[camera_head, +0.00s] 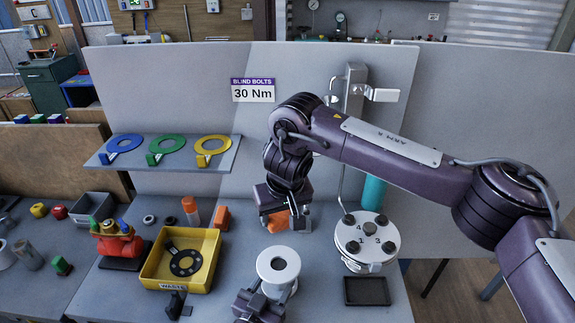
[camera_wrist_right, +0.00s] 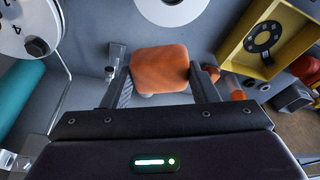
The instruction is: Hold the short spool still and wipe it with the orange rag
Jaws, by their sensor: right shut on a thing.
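The short spool (camera_head: 279,263) is white, with a round flange and a dark centre hole. It stands upright at the front middle of the bench, and its flange also shows at the top of the right wrist view (camera_wrist_right: 150,10). My left gripper (camera_head: 262,293) is at its near side, low against it; whether its fingers are closed around the spool is unclear. My right gripper (camera_head: 287,222) is shut on the orange rag (camera_head: 279,221), behind and above the spool. The rag (camera_wrist_right: 160,68) sits between the fingers in the wrist view, apart from the spool.
A yellow waste bin (camera_head: 150,273) holding a dark ring stands left of the spool. A round numbered plate (camera_head: 367,238) and a black tray (camera_head: 367,291) are at right.

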